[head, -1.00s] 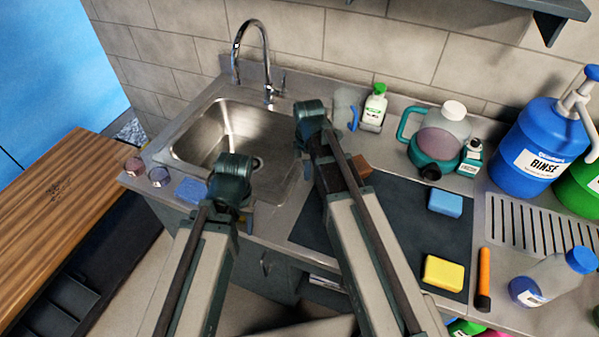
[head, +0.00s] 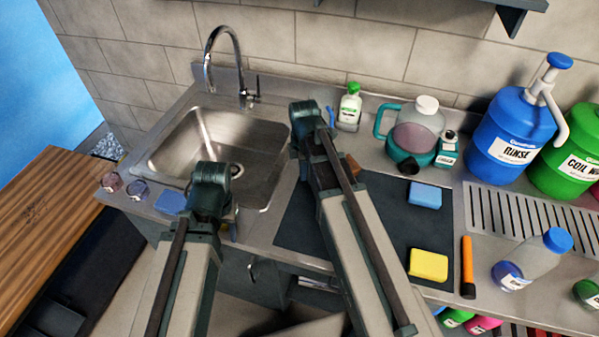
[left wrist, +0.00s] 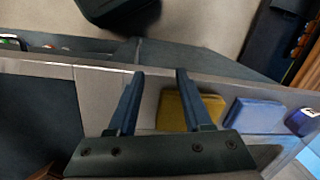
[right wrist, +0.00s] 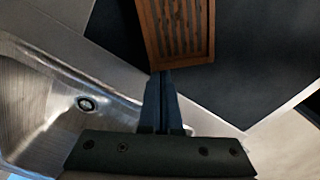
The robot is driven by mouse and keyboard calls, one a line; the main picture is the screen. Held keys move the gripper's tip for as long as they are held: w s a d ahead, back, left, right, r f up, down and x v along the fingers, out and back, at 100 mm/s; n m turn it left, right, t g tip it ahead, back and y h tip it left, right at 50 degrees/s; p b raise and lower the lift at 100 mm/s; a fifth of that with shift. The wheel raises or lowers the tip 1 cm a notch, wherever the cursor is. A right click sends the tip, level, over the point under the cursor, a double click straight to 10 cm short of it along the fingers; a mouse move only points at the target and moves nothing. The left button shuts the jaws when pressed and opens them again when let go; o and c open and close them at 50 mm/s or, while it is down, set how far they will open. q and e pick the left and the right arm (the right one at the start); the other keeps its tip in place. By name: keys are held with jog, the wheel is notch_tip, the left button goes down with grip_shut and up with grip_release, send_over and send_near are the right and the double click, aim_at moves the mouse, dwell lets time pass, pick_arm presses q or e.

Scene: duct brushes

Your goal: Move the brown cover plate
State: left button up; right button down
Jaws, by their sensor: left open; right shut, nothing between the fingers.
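The brown cover plate (right wrist: 178,30) is a slatted, rectangular piece on the dark mat in the right wrist view. In the head view only a brown corner of it (head: 353,167) shows beside my right arm, which hides the rest. My right gripper (right wrist: 160,75) is shut and empty, its fingertips at the plate's near edge; I cannot tell whether they touch it. My left gripper (left wrist: 158,74) is open and empty, above the counter's front strip near a yellow-brown sponge (left wrist: 190,108) and a blue sponge (left wrist: 252,115).
The steel sink (head: 190,140) with its tall faucet (head: 210,50) lies at the left. A blue sponge (head: 425,195), a yellow sponge (head: 428,265) and an orange-handled tool (head: 467,265) lie right of my right arm. Jugs and bottles line the back.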

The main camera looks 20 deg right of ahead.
jog(key=shift+a, duration=0.55)
jog(key=shift+w+a, duration=0.15)
jog(key=shift+a, duration=1.05)
jog(key=shift+a+r+p, duration=0.35)
jog(key=shift+r+p, duration=0.25)
jog(key=shift+p, duration=0.05)
notch_tip(320, 180, up, 9)
jog(key=p, duration=0.8)
jog(key=shift+p, duration=0.35)
jog(key=shift+d+f, duration=0.1)
jog(key=shift+f, duration=0.05)
